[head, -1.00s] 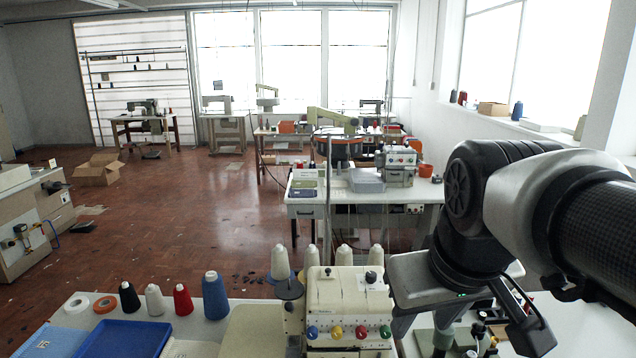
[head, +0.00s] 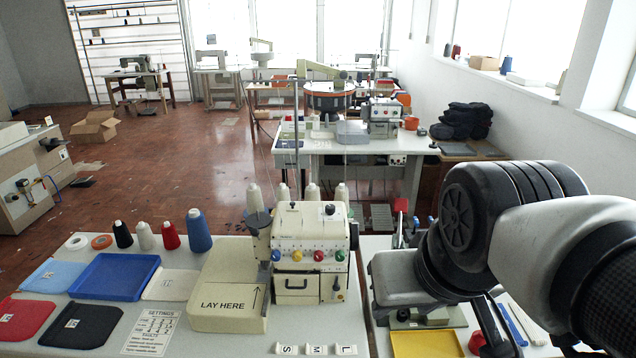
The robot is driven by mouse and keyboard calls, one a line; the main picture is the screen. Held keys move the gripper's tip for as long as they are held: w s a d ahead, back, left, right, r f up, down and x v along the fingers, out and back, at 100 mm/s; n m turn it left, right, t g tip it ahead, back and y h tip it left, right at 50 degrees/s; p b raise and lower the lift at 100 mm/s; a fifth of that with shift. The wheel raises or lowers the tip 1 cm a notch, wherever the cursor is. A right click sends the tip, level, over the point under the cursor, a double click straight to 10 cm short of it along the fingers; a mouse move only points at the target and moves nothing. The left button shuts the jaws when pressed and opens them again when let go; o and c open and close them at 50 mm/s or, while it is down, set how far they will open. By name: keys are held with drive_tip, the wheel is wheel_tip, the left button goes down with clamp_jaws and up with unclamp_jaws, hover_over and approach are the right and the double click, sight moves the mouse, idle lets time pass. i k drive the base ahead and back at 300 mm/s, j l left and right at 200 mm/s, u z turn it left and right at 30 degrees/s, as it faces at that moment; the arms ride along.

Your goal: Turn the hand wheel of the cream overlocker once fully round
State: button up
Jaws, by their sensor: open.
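The cream overlocker (head: 310,240) stands on the near table, with a row of coloured dials across its front. A dark round part at its right side (head: 354,236), seen nearly edge-on, looks like its hand wheel. My gripper (head: 446,334) is to the right of the overlocker, lower in the picture than the wheel. Its fingers are spread apart, pointing down, with nothing seen held. The gripper is apart from the wheel. Its fingertips are partly hard to make out against the table items.
A cream "LAY HERE" block (head: 228,308) sits left of the overlocker. A blue tray (head: 115,276) and thread cones (head: 199,231) are further left. A yellow tray (head: 426,344) lies below my gripper. S, M, L labels (head: 316,350) stand at the front.

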sight(354, 237)
drive_tip(key=k+l+u, duration=0.35)
drive_tip(key=k+l, duration=0.55)
drive_tip(key=i+j, duration=0.1)
drive_tip(key=i, duration=0.45)
drive_tip(key=i+j+z, duration=0.1)
drive_tip(key=i, duration=0.4)
